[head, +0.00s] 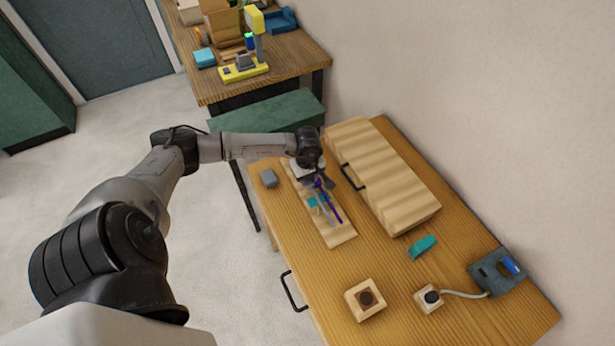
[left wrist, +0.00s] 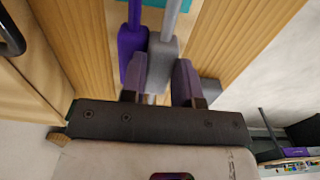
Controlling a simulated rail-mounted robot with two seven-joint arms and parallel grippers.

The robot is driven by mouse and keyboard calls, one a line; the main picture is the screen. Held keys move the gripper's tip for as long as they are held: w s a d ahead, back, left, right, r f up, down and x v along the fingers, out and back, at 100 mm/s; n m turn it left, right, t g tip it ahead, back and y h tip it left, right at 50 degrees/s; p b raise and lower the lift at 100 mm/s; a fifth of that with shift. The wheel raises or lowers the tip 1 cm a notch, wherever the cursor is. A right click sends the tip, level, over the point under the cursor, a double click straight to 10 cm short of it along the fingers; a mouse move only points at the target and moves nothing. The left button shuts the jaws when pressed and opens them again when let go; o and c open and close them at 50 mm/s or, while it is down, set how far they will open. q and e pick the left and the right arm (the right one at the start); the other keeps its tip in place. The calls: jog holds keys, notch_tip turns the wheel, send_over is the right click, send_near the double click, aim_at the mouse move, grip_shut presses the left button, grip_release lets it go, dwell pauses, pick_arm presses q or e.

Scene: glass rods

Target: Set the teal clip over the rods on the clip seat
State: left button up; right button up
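The teal clip (head: 422,246) lies alone on the table, right of the wooden board (head: 341,237). A teal piece (head: 313,202), which looks like the clip seat, sits on the board by the rods. The purple rod (head: 333,207) lies along the board; its purple end block (left wrist: 131,42) shows in the left wrist view. Beside it is a pale grey rod with a grey end block (left wrist: 162,62). My left gripper (head: 316,178) is low over the board's far end. Its fingers (left wrist: 161,78) close on both sides of the grey block. My right gripper is out of view.
A long wooden box (head: 385,175) with a black handle stands beside the board. A grey block (head: 268,178) lies left of the board. Toward the front are a wooden button block (head: 366,299) and a knob block (head: 429,298) cabled to a grey-blue device (head: 497,272).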

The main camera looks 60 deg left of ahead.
pick_arm(q)
jog(key=o, duration=0.5)
jog(key=shift+s+f, duration=0.1)
jog(key=shift+c, duration=0.2)
jog(key=shift+o, duration=0.2)
jog(key=shift+f, duration=0.1)
jog(key=shift+a, duration=0.1)
notch_tip(320, 180, up, 15)
jog(key=b, duration=0.1)
jog(key=shift+f+b, duration=0.2)
jog(key=shift+b, duration=0.2)
